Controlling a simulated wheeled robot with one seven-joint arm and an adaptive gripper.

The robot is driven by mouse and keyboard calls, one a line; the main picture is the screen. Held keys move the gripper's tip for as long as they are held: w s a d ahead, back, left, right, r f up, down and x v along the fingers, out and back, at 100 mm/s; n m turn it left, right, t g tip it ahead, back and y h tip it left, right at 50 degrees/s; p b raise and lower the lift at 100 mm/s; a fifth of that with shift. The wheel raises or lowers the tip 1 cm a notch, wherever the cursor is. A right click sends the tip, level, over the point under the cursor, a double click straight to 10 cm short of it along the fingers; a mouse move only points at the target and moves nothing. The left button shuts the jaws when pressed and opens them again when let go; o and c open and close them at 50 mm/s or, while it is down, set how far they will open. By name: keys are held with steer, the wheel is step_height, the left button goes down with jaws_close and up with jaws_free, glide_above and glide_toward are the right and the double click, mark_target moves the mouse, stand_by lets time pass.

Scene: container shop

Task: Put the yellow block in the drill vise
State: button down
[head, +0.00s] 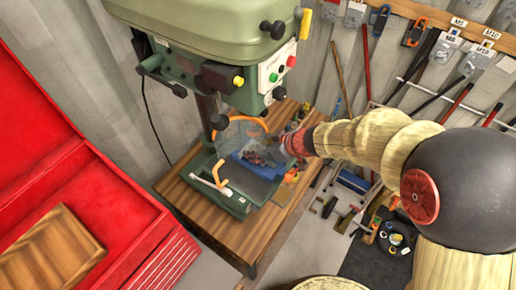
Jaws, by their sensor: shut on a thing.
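The drill vise (247,171) is blue and sits on the green drill press base, under the drill head. A clear guard with an orange rim stands in front of part of it. My gripper (270,155) reaches in from the right, with its fingers low over the vise. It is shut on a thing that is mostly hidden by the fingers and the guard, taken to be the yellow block. I cannot tell whether that thing touches the vise jaws.
The green drill press (200,25) rises above the vise, close to my gripper. The wooden table (187,193) holds small items at its right edge. A red tool chest (90,195) with a wooden box (50,250) stands at left. Tools hang on the right wall.

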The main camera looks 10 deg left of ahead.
steer(key=c, duration=1)
jaws_free()
steer(key=shift+r, duration=0.1)
steer(key=shift+d+r, duration=0.15)
steer(key=shift+r, duration=0.05)
steer(key=s+d+r+m+h+b, duration=0.1)
steer(key=s+d+r+m+h, duration=0.15)
steer(key=s+d+r, duration=0.5)
steer(key=s+d+r+m+h, duration=0.1)
steer(key=s+d+r+m, duration=0.3)
steer(key=d+r, duration=0.5)
steer(key=s+d+m+h, duration=0.1)
steer(key=s+d+m, duration=0.1)
steer(key=s+d, duration=0.1)
steer(key=s+d+r+m+t+h, duration=0.1)
steer(key=s+d+m+h, duration=0.1)
steer(key=d, duration=0.4)
steer(key=s+d+r+m+t+h, duration=0.1)
steer(key=s+d+m, duration=0.2)
steer(key=s+d, duration=0.2)
steer(key=shift+d+r+h, duration=0.2)
steer(key=shift+d+h, duration=0.05)
steer(key=shift+h, duration=0.1)
steer(key=shift+f, duration=0.15)
